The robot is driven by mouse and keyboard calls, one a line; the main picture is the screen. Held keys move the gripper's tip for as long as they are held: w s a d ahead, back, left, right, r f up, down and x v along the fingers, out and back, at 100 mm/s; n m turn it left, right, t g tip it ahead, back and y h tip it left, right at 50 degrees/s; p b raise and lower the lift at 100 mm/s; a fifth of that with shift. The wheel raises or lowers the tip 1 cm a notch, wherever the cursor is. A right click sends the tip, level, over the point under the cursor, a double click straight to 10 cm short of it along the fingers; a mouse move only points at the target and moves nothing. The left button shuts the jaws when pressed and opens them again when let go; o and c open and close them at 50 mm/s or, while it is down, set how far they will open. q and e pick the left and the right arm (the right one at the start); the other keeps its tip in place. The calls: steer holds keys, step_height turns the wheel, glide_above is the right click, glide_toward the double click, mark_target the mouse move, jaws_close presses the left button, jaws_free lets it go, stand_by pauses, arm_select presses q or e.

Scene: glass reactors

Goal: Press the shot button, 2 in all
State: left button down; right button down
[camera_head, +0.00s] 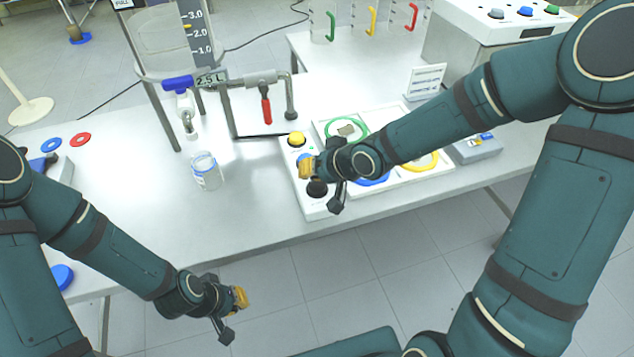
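A white control box (317,209) lies on the table near its front edge. It has a yellow button (296,139) at its far end and a black round knob or button (317,188) at its near end. A bit of blue shows between them, mostly hidden by my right gripper. I cannot read which one is the shot button. My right gripper (306,168) looks shut and empty, with its orange tips over the middle of the box; I cannot tell whether they touch it. My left gripper (241,298) looks shut and empty, in front of the table edge.
A glass jar (206,171) stands left of the box. White trays with a green ring (345,129) and a yellow ring (421,162) lie right of the box.

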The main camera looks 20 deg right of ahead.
mark_target(312, 184)
stand_by(0.7)
steer(key=shift+f, duration=0.45)
steer(key=shift+f+b, duration=0.45)
steer(key=shift+b, duration=0.15)
stand_by(0.4)
steer(key=shift+r, duration=0.1)
steer(key=shift+r+p, duration=0.85)
steer(key=shift+p, duration=0.1)
step_height(312, 184, up, 5)
steer(key=p, duration=0.5)
